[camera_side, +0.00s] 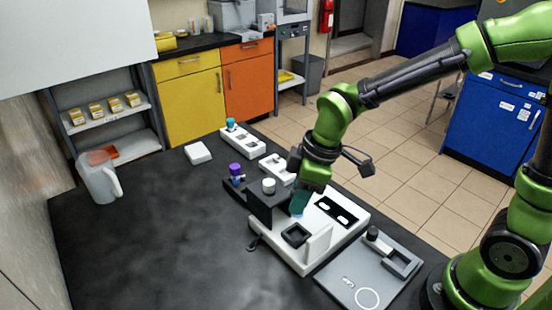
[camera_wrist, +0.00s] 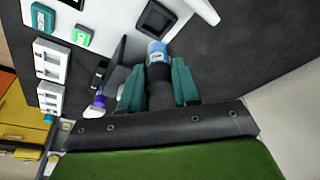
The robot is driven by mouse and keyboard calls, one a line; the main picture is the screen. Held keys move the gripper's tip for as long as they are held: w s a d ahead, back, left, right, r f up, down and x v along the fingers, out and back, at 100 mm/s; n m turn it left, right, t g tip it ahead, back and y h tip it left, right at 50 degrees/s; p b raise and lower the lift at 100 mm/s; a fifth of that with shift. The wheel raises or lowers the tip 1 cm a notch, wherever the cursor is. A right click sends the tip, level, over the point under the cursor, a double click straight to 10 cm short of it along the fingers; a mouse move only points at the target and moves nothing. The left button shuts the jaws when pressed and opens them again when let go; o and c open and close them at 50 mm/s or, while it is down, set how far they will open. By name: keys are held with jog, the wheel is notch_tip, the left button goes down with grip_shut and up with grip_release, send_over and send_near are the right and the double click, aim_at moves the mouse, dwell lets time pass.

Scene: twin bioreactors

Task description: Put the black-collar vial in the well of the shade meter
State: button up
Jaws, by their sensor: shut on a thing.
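My gripper (camera_side: 299,203) is low over a white unit (camera_side: 272,258), with its teal fingers pointing down. In the wrist view, my gripper (camera_wrist: 158,88) is shut on a vial (camera_wrist: 157,48) with a black collar and a light blue end, which extends past the fingertips. The side view shows only a bit of light blue below the fingers. The white unit, apparently the shade meter, has a dark-rimmed square well (camera_side: 295,235), also in the wrist view (camera_wrist: 157,17). The vial is beside the well, not in it; its exact height is unclear.
A dark block (camera_side: 262,207) and an upright white panel (camera_side: 318,243) stand close to the well. A purple-capped vial (camera_side: 235,170) is behind the block. A grey plate (camera_side: 345,285) lies at right, a clear jug (camera_side: 98,178) at left. The front-left bench is clear.

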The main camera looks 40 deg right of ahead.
notch_tip(320, 180, down, 7)
jog(key=shift+r, duration=0.1)
dwell(0.4)
jog(key=shift+f, duration=0.2)
jog(key=o, duration=1)
jog(key=shift+r, duration=0.15)
jog(key=v, duration=1.2)
jog(key=s+d+r+m+t, duration=0.1)
jog(key=s+d+r+m, duration=0.1)
jog(key=d+m, duration=0.1)
jog(key=s+d+r+m+t, duration=0.2)
jog(key=s+m, duration=0.1)
jog(key=m, duration=0.2)
jog(key=s+d+r+m+t, duration=0.2)
jog(key=d+m, duration=0.1)
jog(key=m, duration=0.2)
jog(key=shift+s+d+r, duration=0.15)
jog(key=shift+s+d, duration=0.2)
